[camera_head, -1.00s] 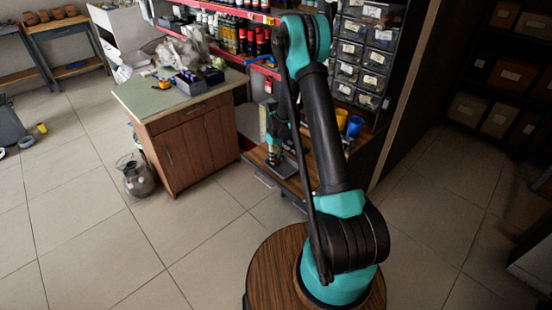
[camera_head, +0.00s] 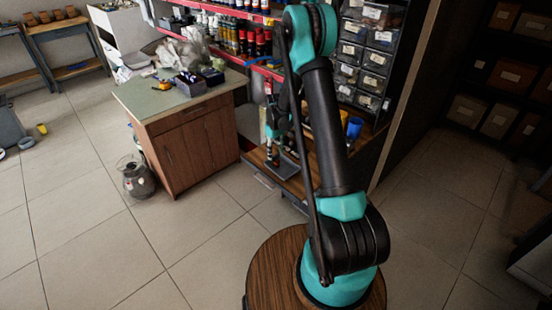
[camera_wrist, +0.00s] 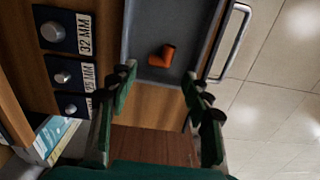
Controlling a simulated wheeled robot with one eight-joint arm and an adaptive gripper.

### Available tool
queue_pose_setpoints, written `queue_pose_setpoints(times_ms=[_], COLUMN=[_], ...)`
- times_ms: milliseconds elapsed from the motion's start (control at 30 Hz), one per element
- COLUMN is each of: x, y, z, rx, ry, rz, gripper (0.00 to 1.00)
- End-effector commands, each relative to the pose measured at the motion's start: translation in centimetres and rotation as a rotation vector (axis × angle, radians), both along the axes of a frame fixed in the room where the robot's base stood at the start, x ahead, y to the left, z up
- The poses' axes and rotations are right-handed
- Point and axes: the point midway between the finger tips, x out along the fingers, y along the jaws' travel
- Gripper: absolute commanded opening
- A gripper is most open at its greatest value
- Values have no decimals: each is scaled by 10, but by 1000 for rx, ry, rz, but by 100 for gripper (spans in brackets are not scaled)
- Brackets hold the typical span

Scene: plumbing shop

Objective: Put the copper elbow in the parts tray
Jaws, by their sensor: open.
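The copper elbow (camera_wrist: 161,55) is an orange bent fitting. In the wrist view it lies on the floor of the grey parts tray (camera_wrist: 145,74), apart from the fingers. The tray also shows in the head view (camera_head: 290,167), on a wooden bench surface beyond my arm; the elbow cannot be made out there. My gripper (camera_wrist: 160,84) is open and empty, its green fingers spread on either side of the picture just short of the elbow. In the head view my gripper (camera_head: 272,156) hangs near the tray's left side, partly hidden by my arm.
Labelled dark blocks with knobs (camera_wrist: 64,30) stand at left. In the head view, a blue cup (camera_head: 355,127) stands behind my arm, and a cluttered cabinet (camera_head: 185,135) stands left. The floor is open.

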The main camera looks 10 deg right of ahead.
Motion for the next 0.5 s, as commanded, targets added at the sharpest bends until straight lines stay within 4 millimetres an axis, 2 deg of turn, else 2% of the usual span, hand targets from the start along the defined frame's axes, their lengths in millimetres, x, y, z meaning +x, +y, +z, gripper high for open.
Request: queue_pose_setpoints(times_ms=[100, 233, 500], x=[-1, -1, -1], y=[0, 0, 0], z=[25, 49, 76], rx=[0, 0, 0], ry=[0, 0, 0], rz=[0, 0, -1], gripper=[50, 50, 50])
